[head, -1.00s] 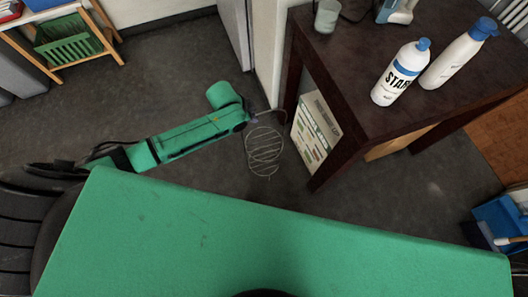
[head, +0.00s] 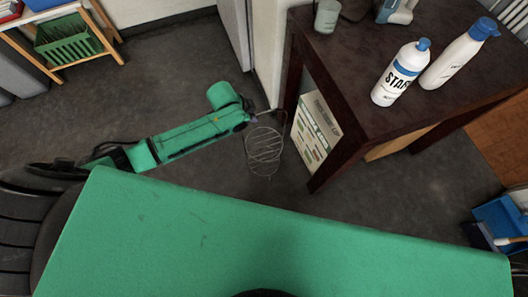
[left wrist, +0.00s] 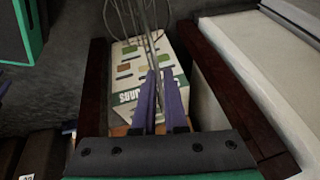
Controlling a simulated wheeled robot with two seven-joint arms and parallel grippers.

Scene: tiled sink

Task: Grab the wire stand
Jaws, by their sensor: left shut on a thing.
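The wire stand (head: 264,152) is a thin, pale metal frame of hoops in the middle of the head view, beside the dark table's near left leg. My left gripper (head: 262,115) is at its top end, with the arm reaching in from the left. In the left wrist view, the purple fingers of my left gripper (left wrist: 160,78) are shut on thin wires of the wire stand (left wrist: 140,22). The stand's lower part is cut off in that view. My right gripper is not in view.
Grey floor (head: 170,75) is open to the left.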

